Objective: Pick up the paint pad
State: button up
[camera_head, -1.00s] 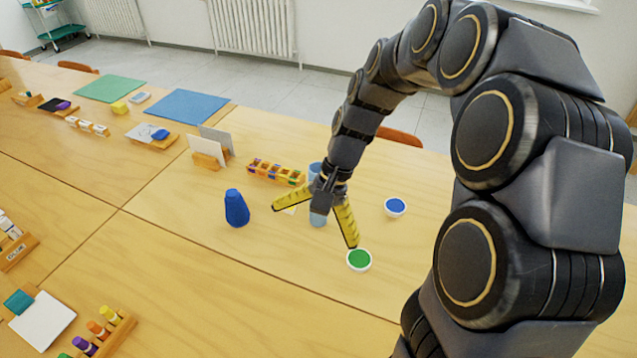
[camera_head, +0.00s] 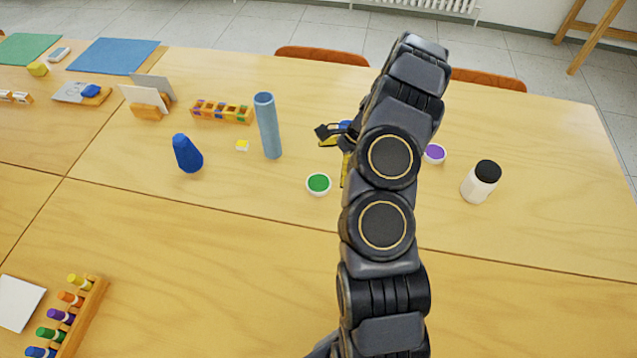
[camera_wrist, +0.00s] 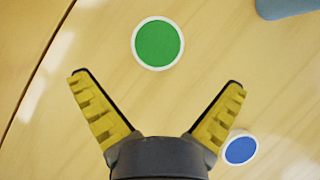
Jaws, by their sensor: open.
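Three round paint pads in white dishes are on the table: a green pad (camera_head: 318,184), a purple pad (camera_head: 435,153) and a blue pad (camera_wrist: 240,149). The blue pad is mostly hidden behind my arm in the head view. My gripper (camera_wrist: 158,82) is open and empty. In the wrist view the green pad (camera_wrist: 158,43) lies beyond the fingertips, between their lines, and the blue pad is beside the right finger. In the head view my arm hides most of the gripper, right of the green pad. Its height above the table is hard to tell.
A tall blue cylinder (camera_head: 267,126) stands left of my gripper, with a dark blue cone-like piece (camera_head: 187,153) further left. A white jar with a black lid (camera_head: 481,182) stands at right.

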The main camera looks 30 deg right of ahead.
aim_at(319, 183)
jog(key=x, duration=0.5)
jog(key=shift+s+a+r, duration=0.15)
jog(key=shift+s+a, duration=0.05)
jog(key=shift+a, duration=0.05)
jog(key=c, duration=1.3)
jog(key=shift+r, duration=0.1)
